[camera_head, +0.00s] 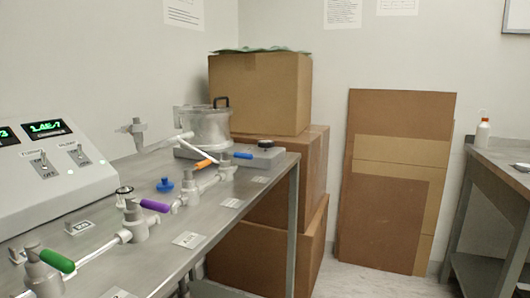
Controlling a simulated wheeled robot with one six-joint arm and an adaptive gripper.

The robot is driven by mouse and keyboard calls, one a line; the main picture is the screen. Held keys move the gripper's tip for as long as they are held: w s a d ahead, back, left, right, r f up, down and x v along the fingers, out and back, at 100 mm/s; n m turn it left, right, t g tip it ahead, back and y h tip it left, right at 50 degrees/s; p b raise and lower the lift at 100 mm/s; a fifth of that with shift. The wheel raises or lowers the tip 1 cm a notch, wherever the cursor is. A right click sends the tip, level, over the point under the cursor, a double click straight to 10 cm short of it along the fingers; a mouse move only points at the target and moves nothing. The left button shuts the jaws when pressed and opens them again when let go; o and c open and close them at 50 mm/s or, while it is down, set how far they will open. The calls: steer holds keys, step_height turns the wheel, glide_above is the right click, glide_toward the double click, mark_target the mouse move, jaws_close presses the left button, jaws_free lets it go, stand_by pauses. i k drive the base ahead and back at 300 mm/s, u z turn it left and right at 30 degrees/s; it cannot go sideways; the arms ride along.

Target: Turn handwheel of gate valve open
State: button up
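My gripper is not in view. A steel table (205,232) carries a line of pipework with valves. A grey flat block (258,157) beside the metal chamber (203,127) has a small black round knob (268,144) on top, which looks like a handwheel. A small blue knob (165,185) stands on the table behind the pipe. A dark round-topped part (124,191) stands behind the purple-handled valve. I cannot tell for certain which of these is the gate valve's handwheel, nor how far any is turned.
Valves along the pipe have green (57,261), purple (155,206), orange (205,162) and blue (243,155) handles. A control box (50,165) stands at left. Stacked cartons (260,90) and leaning cardboard (395,180) are behind. Floor shows between the tables.

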mark_target(266, 144)
steer(key=k, duration=0.45)
steer(key=z, duration=0.95)
steer(key=i, duration=0.75)
steer(key=u, duration=2.45)
steer(key=i, duration=0.5)
steer(key=u, duration=0.1)
